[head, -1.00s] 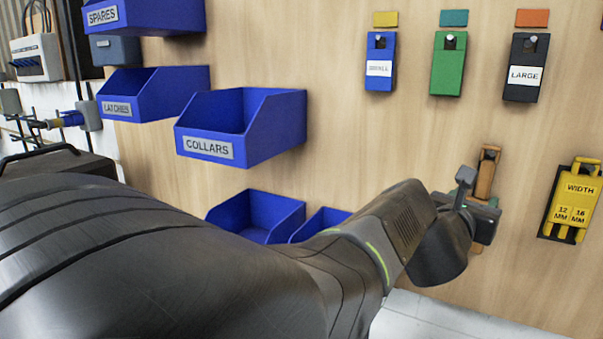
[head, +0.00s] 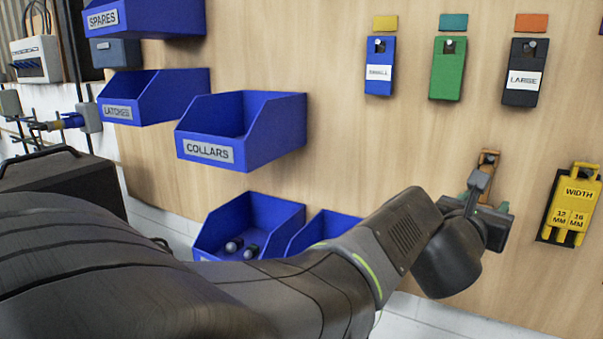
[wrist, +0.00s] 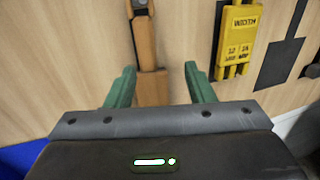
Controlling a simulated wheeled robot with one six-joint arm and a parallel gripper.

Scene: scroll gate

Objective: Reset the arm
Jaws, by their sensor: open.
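My gripper (wrist: 160,88) is open in the wrist view, with its two green fingers spread apart and nothing held between them. The fingers point at the wooden wall panel. An orange-brown wooden piece (wrist: 149,55) hangs on the panel and lies in the picture between the fingers; I cannot tell how far beyond them it is. In the head view my gripper (head: 480,190) is at the right, in front of the same wooden piece (head: 488,160), with its fingers mostly hidden by the wrist.
A yellow WIDTH gauge (head: 571,200) hangs right of my gripper. SMALL (head: 379,85), green (head: 447,70) and LARGE (head: 523,90) tags hang above. Blue bins, including COLLARS (head: 270,135) and a lower bin (head: 215,225) holding dark round-ended parts, are at the left. Bare panel lies between.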

